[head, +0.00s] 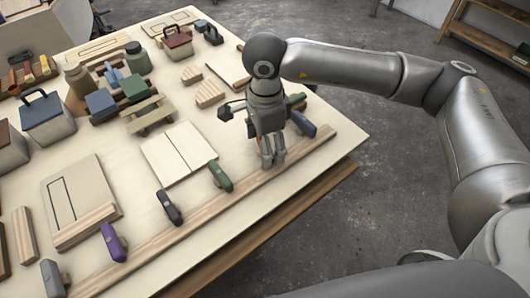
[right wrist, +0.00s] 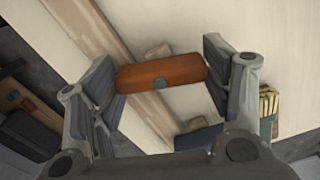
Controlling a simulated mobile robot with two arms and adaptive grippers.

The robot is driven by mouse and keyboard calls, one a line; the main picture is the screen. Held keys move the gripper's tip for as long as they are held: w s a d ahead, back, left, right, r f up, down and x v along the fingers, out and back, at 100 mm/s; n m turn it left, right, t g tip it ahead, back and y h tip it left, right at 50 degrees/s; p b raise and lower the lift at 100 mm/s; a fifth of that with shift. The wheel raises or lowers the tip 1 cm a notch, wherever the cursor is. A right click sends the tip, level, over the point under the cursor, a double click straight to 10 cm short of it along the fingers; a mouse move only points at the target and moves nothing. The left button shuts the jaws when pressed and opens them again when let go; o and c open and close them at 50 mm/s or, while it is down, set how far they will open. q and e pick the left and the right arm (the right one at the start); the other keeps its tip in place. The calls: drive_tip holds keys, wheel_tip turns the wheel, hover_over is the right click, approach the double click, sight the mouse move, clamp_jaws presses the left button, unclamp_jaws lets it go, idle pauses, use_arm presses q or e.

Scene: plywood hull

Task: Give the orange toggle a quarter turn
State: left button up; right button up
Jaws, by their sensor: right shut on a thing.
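The orange toggle (right wrist: 161,72) is a rounded orange bar with a small grey piece at the middle of one edge. In the right wrist view it spans the gap between the two fingers, one at each end. My right gripper (head: 272,163) points down at the long wooden strip (head: 205,215) near the table's edge and is shut on the toggle. In the head view the toggle is hidden by the gripper. My left gripper is not in view.
Along the strip are a green toggle (head: 220,177), a black one (head: 168,207), a purple one (head: 113,242) and a grey one (head: 53,278). A blue piece (head: 302,124) lies just right of my gripper. Boxes and jars crowd the table's far side.

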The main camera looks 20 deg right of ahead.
drive_tip(key=shift+n+b, duration=1.4)
drive_tip(key=shift+r, duration=0.1)
drive_tip(key=o, duration=1)
drive_tip(key=shift+r, duration=0.15)
wheel_tip(320, 180, up, 12)
drive_tip(key=shift+f, duration=0.2)
